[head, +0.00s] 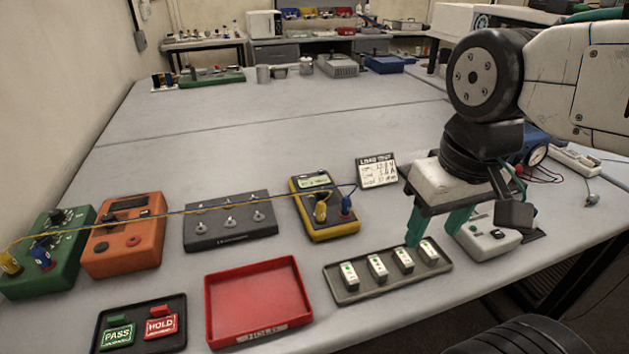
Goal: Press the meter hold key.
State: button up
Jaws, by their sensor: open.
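The yellow meter (349,228) lies on the bench near the middle, with a dark face and a pale display at its top. A yellow plug (321,211) and a blue plug (346,206) stand in it and hide part of its face. I cannot make out its hold key. My gripper (432,237) is to the right of the meter, apart from it, pointing down. Its two green fingers are spread and empty, in front of or above the right end of the fuse tray (352,294).
Yellow and blue leads run left from the meter to a green box (76,261), passing an orange box (142,255) and a grey switch box (232,237). A red tray (258,290) and PASS/HOLD tags (160,326) lie in front. A LOAD TEST card (377,170) stands behind. The bench's far middle is clear.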

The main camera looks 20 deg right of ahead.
dwell(0.3)
grip_shut()
dwell(1.6)
